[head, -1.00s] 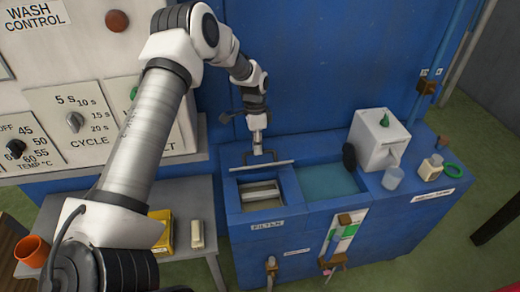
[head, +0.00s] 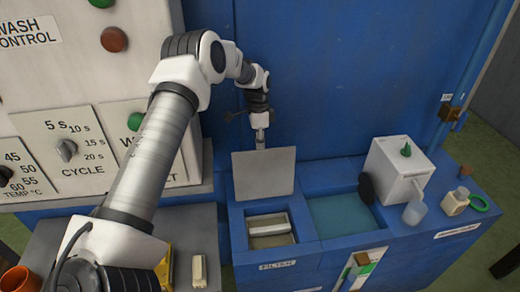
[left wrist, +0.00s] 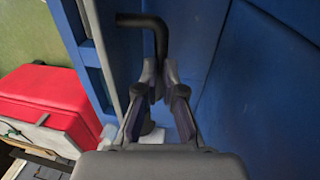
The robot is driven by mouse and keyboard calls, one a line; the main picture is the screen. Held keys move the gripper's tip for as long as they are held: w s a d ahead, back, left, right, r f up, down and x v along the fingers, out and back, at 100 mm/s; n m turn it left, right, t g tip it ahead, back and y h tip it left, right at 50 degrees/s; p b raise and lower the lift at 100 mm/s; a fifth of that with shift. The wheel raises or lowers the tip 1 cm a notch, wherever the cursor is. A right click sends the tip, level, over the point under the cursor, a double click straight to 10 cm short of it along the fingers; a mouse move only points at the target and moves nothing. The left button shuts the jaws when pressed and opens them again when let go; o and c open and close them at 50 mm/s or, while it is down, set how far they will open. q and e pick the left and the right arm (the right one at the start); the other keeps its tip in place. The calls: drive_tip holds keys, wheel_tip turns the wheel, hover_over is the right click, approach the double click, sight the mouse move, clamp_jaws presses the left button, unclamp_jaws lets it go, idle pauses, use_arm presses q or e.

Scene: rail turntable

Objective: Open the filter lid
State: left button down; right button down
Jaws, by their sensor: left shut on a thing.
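The filter lid (head: 264,174) is a grey plate standing raised at the back of the filter box, its broad face toward me in the head view. The filter opening (head: 270,241) below it is uncovered, with a pale block (head: 267,225) inside. My left gripper (head: 260,143) is at the lid's top edge, partly hidden behind it. In the left wrist view, my left gripper (left wrist: 158,88) is shut on the lid's black bent handle (left wrist: 150,22). My right gripper is in neither view.
Right of the filter is a basin of blue-green water (head: 345,215). Beyond it stand a white box (head: 397,168), a clear cup (head: 415,213), a small bottle (head: 455,201) and a green ring (head: 480,203). A blue wall (head: 330,80) rises close behind. The left wrist view shows a red box (left wrist: 45,95).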

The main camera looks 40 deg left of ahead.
use_arm(q)
drive_tip(key=shift+s+d+f+g, duration=0.15)
drive_tip(key=shift+s+f, duration=0.1)
drive_tip(key=shift+f, duration=0.3)
drive_tip(key=shift+s+f+g, duration=0.15)
drive_tip(key=shift+s+f, duration=0.1)
drive_tip(key=shift+f, duration=0.3)
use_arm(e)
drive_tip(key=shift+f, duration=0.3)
use_arm(q)
drive_tip(key=c, duration=1.3)
unclamp_jaws()
drive_tip(key=shift+o, duration=0.6)
drive_tip(key=shift+w+f, duration=0.1)
drive_tip(key=shift+w, duration=0.1)
drive_tip(key=shift+w+r, duration=0.25)
drive_tip(key=shift+w, duration=0.1)
wheel_tip(320, 180, up, 9)
drive_tip(key=shift+w+f, duration=0.1)
drive_tip(key=shift+w, duration=0.05)
drive_tip(key=shift+r, duration=0.25)
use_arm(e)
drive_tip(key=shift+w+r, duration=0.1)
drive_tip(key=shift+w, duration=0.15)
